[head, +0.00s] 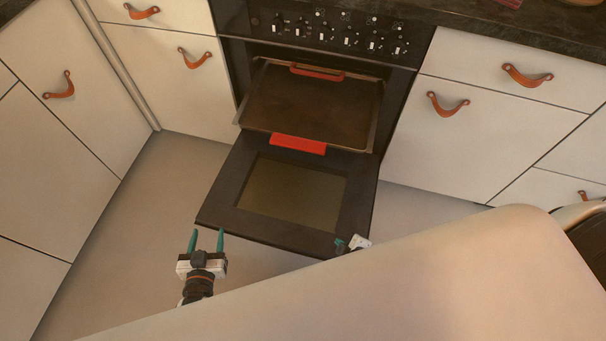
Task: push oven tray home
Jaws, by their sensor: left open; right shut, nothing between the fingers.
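The oven tray (322,105) is a dark, flat tray with a metal rim, sticking out of the oven over the inner end of the lowered door. A red grip (298,144) sits on its front edge. The black oven door (228,198) hangs open with a glass pane in it. My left gripper (206,240) is open and empty, in front of the door's left corner and apart from the tray. My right gripper (347,243) is shut and empty near the door's right front corner, partly hidden behind the pale surface.
A red handle (317,71) shows at the oven opening, under the control panel (335,32). White cabinets with leather pulls (448,104) stand on both sides. A large pale surface (430,290) fills the near right. Floor (150,215) is clear to the left.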

